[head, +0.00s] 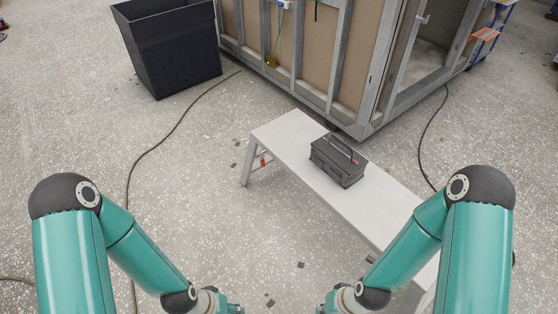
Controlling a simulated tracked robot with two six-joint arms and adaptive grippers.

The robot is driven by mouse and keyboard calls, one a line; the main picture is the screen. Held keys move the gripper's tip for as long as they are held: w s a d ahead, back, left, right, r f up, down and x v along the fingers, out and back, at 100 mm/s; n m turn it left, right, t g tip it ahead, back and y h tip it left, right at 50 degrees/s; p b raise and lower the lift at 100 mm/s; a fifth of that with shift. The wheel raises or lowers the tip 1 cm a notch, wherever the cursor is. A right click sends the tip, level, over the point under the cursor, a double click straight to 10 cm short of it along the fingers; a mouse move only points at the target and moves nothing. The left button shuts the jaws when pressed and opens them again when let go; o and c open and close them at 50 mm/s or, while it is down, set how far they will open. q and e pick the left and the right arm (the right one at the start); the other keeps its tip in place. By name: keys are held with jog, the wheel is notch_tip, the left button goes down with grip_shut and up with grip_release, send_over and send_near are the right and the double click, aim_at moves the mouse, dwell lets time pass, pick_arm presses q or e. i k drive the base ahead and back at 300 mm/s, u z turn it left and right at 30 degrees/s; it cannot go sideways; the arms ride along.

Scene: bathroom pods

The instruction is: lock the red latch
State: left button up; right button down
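A small red piece (263,162), which looks like the red latch, sits at the folding leg of a light grey bench (283,133), at the bench's far left end. It is too small to tell whether it is locked or unlocked. A dark grey toolbox (338,163) stands on the bench, with a small red mark on its top near the handle.
A black bin (168,48) stands at the back left. A framed pod (325,50) with an open doorway is behind the bench. A dark cable (165,137) crosses the floor at left, another (424,135) at right. The floor left of the bench is mostly clear.

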aim_at(262, 159)
jog(key=z, duration=0.05)
jog(key=i, duration=0.95)
jog(key=u, duration=0.1)
